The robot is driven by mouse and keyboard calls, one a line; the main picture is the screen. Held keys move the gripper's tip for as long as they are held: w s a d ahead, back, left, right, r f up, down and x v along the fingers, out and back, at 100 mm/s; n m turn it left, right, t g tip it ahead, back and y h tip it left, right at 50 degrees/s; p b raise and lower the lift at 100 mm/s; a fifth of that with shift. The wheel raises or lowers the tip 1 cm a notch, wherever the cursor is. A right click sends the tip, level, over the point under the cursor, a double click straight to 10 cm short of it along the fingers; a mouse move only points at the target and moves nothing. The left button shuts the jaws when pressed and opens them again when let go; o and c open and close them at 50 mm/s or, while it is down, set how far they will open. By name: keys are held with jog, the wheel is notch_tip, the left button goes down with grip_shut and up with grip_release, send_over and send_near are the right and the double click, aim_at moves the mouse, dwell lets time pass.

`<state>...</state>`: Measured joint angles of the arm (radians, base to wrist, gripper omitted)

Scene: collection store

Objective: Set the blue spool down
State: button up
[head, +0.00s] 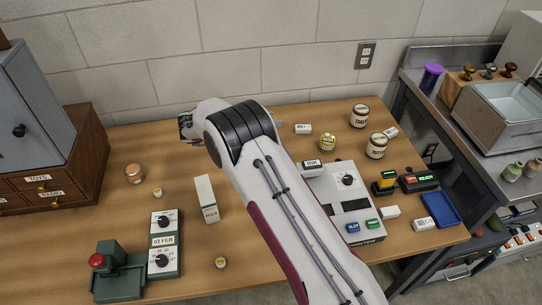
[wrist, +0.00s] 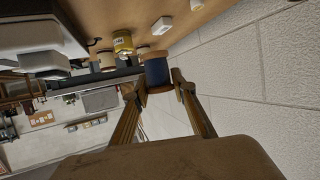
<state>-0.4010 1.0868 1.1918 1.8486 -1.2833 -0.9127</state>
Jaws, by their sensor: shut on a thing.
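The blue spool (wrist: 156,71), with brownish ends, shows in the wrist view between the two fingers of my gripper (wrist: 157,86). My gripper is shut on it. The wrist view is steeply tilted, with the wooden tabletop along its upper part, and I cannot tell whether the spool touches the table. In the head view my arm reaches over the wooden table (head: 190,272) toward the back wall. The spool and the fingertips are hidden from the head view behind my arm.
A white box (head: 206,198) stands left of my arm, with a green stamp device (head: 164,256) nearer the front. Right of my arm are a yellow tin (head: 328,142), labelled canisters (head: 377,146), a white machine (head: 345,205) and a blue tray (head: 436,208). The table's left middle has bare room.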

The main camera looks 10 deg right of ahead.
jog(key=shift+s+f+m+g, duration=0.25)
jog(key=shift+s+m+g, duration=0.15)
jog(key=shift+s, duration=0.2)
jog(key=shift+f, duration=3.15)
jog(key=shift+f, duration=1.85)
jog(key=shift+f, duration=0.15)
jog(key=o, duration=1)
